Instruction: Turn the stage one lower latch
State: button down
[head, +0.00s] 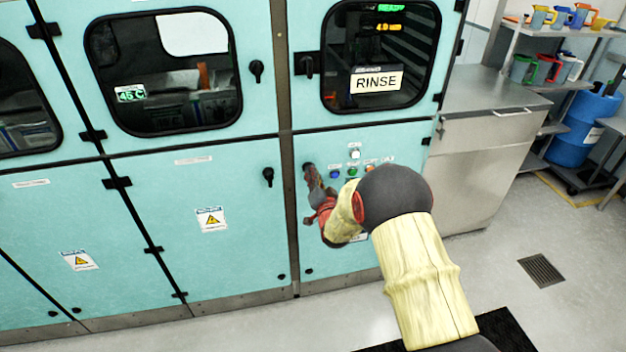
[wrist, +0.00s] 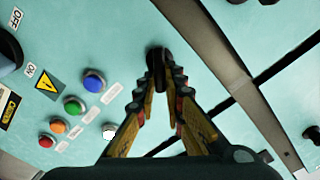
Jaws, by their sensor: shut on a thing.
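My gripper (head: 318,190) is at a small dark latch (head: 308,167) at the left edge of the lower right door, beside the button group. In the wrist view the two fingers of my gripper (wrist: 163,75) close around the dark latch (wrist: 158,54), and its end shows between the tips. My gripper and arm hide part of this door. Another black latch (head: 268,176) is on the lower door to the left, across the grey post, and is upright. I cannot read which latch is labelled stage one.
Buttons including a blue one (wrist: 93,81) and a red one (wrist: 47,141) sit close beside my gripper. Upper latches (head: 256,70) and a RINSE window (head: 376,80) are above. A steel cabinet (head: 482,150) stands to the right. The floor in front is clear.

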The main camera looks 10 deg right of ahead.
jog(key=shift+d+f+m+b, duration=0.15)
jog(key=shift+m+b, duration=0.65)
jog(key=shift+m, duration=0.8)
jog(key=shift+d+f+m+b, duration=0.15)
jog(key=shift+m+b, duration=0.6)
jog(key=shift+m, duration=0.85)
jog(key=shift+f+m+b, duration=0.25)
jog(key=shift+m+b, duration=0.55)
jog(key=shift+m, duration=0.8)
jog(key=c, duration=1.9)
grip_release()
jog(key=s, duration=1.2)
